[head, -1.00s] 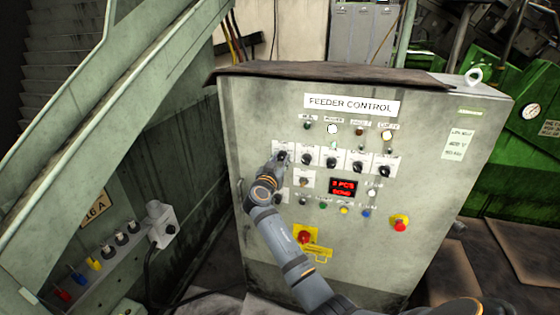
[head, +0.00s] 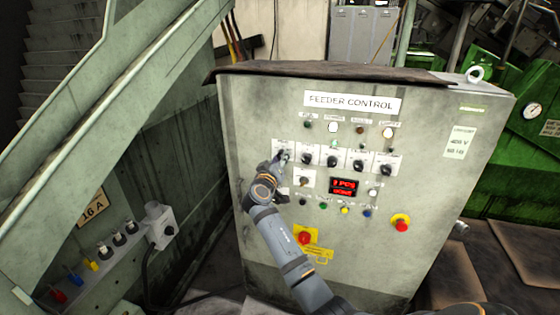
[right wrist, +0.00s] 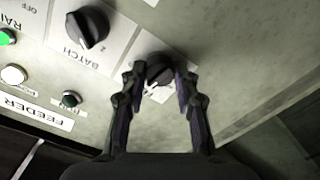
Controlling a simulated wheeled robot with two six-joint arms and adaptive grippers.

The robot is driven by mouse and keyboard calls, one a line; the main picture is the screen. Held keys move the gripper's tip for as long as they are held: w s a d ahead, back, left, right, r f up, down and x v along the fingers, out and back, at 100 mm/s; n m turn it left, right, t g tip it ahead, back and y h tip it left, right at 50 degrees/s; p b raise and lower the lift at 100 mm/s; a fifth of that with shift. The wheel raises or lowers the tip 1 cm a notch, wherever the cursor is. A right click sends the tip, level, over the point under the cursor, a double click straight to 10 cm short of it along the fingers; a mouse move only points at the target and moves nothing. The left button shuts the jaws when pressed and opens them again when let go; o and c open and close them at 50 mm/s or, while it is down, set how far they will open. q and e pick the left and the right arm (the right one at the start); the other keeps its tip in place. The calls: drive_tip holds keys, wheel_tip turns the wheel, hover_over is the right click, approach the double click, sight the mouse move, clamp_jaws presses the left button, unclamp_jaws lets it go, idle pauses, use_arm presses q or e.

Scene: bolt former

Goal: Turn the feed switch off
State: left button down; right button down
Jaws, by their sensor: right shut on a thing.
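The feeder control cabinet (head: 240,115) faces me, with a top row of dark rotary switches on white plates. My right gripper (head: 279,162) is at the leftmost switch of that row and hides most of it. In the right wrist view, the fingers (right wrist: 158,76) are shut on a black rotary knob (right wrist: 157,78), one finger on each side. The knob's white mark shows between the fingers; its own label is hidden or unreadable. The neighbouring knob (right wrist: 87,28), labelled BATCH, stands just left of the gripper in that view. My left gripper is not in view.
Other switches (head: 333,160), a red display (head: 343,187) and coloured buttons (head: 344,210) lie right of my gripper. A red stop button (head: 401,225) and a red switch on yellow (head: 304,237) sit lower. A green stair rail (head: 115,105) stands at the left.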

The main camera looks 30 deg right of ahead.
drive_tip(key=shift+n, duration=1)
drive_tip(key=c, duration=1)
unclamp_jaws()
drive_tip(key=v, duration=0.7)
drive_tip(key=shift+a, duration=0.25)
drive_tip(key=shift+s, duration=0.1)
